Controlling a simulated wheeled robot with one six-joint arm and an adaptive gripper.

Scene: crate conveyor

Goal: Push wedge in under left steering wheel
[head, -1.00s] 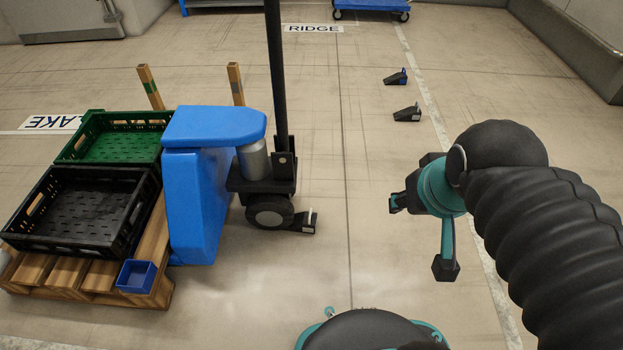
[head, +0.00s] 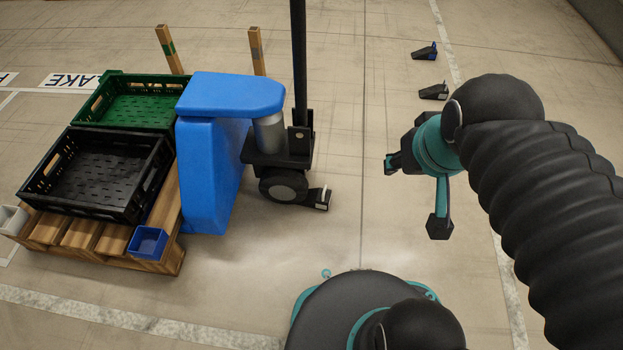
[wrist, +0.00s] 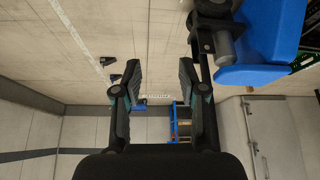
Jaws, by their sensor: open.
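A blue pallet truck (head: 209,160) stands left of centre, with its dark steering wheel (head: 284,187) low at its right side. A small black wedge (head: 318,198) with a light face lies on the floor at the right of that wheel; I cannot tell whether they touch. My gripper (head: 415,195) is open and empty, apart from the wedge and to its right. In the wrist view its two fingers (wrist: 160,85) are spread with nothing between them. That view shows part of the truck (wrist: 262,40) at upper right. The second steering wheel is not clearly visible.
A pallet (head: 110,240) bears a green crate (head: 150,128), a black crate (head: 125,212) and a small blue bin (head: 147,243).

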